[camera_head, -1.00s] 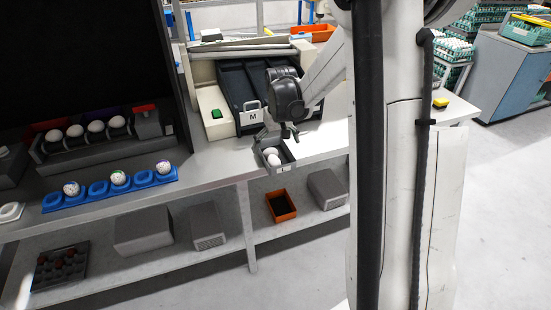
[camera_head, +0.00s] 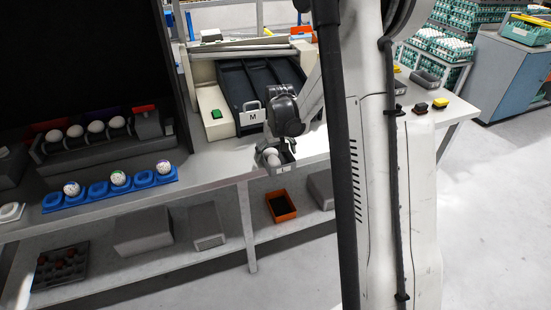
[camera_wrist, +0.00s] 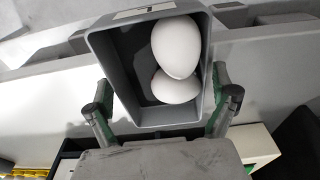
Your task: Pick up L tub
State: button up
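The L tub (camera_head: 283,169) is a small grey open tub with a white label on its front, held in the air at the front edge of the bench. In the wrist view the tub (camera_wrist: 112,62) holds two white eggs (camera_wrist: 175,48), one partly over the other. My gripper (camera_head: 270,149) is at the tub, and in the wrist view its two fingers (camera_wrist: 162,92) lie along opposite side walls of the tub. It looks shut on the tub. The tub's underside is hidden.
Blue egg holders (camera_head: 98,190) lie to the left. An orange bin (camera_head: 281,206) and grey boxes are on the lower shelf. Open floor lies in front.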

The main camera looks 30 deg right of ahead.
jog(key=c, duration=1)
jog(key=shift+o, duration=0.2)
jog(key=shift+r, duration=0.1)
